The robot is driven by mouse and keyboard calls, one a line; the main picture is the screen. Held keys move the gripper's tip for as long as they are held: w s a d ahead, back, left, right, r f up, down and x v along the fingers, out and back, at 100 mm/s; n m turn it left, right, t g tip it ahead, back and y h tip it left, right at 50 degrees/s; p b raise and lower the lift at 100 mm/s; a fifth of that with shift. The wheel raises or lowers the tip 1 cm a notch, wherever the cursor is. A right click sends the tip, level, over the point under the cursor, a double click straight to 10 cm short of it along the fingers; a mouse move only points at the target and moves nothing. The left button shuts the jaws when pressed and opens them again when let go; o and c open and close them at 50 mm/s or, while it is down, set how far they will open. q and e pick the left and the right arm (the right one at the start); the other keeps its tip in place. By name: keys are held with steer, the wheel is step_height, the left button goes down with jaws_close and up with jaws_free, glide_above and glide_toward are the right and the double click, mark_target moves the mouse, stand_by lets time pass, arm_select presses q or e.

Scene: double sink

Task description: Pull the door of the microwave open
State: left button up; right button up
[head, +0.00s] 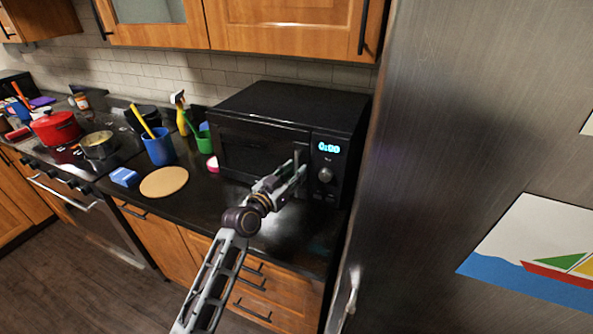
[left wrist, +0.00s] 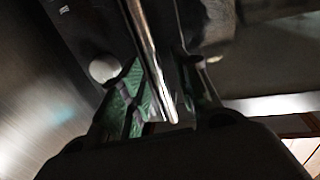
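The black microwave (head: 255,148) stands on the dark counter against the tiled wall. Its door is shut, and its panel on the right shows a lit 0:00 above a round knob. My left gripper (head: 300,170) is at the upright door handle (head: 299,155), by the door's right edge. In the left wrist view the shiny handle bar (left wrist: 150,50) runs between the green-padded fingers of my left gripper (left wrist: 168,95). The fingers look closed in on the bar from both sides. My right gripper is not in view.
A large steel fridge (head: 450,130) stands close on the right of the microwave. On the counter to the left are a round board (head: 164,181), a blue cup (head: 159,150), a blue sponge (head: 124,177) and a green cup (head: 204,142). The stove holds a red pot (head: 56,129).

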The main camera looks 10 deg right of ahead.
arm_select(q)
steer(key=shift+x, duration=0.8)
steer(key=shift+c, duration=0.5)
jaws_close()
